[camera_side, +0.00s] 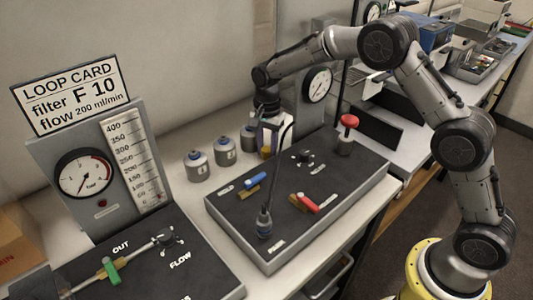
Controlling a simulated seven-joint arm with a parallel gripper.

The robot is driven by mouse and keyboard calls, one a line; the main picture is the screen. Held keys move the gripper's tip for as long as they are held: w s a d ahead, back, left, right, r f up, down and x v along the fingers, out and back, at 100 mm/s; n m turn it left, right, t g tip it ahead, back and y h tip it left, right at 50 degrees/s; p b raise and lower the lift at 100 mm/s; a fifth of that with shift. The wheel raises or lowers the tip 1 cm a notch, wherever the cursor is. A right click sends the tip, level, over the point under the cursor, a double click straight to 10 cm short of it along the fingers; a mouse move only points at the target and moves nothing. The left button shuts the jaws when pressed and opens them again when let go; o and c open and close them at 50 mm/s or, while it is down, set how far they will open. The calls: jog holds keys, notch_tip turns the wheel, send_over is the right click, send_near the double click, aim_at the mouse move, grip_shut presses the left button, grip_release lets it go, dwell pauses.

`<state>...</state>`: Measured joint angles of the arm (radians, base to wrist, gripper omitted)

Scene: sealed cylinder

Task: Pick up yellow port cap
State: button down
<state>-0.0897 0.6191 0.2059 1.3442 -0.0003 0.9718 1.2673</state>
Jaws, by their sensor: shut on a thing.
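My gripper (267,146) points down behind the far edge of the dark panel box (225,207), right of several small grey canisters. A small yellow patch, the yellow port cap (266,152), shows at its fingertips. The gripper is shut on it. The fingers are small here and partly hidden, and I cannot tell whether the cap is clear of the surface below.
The panel box carries a red knob (349,121), a blue-handled valve (256,179), a red-handled valve (307,203) and an upright hose fitting (264,222). Grey canisters (197,166) stand behind it. A gauge board (85,175) with a loop card (70,96) is at left.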

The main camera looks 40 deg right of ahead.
aim_at(267, 147)
dwell(0.3)
jog(key=shift+r, duration=0.5)
notch_tip(267, 147, up, 2)
jog(key=shift+r, duration=0.1)
jog(key=s+r, duration=0.2)
jog(key=r, duration=0.1)
jog(key=s+r, duration=0.3)
jog(key=shift+s+d+r, duration=0.1)
jog(key=shift+d, duration=0.1)
jog(key=s+r, duration=0.3)
jog(key=s, duration=0.6)
jog(key=shift+d+r, duration=0.3)
jog(key=shift+d, duration=0.1)
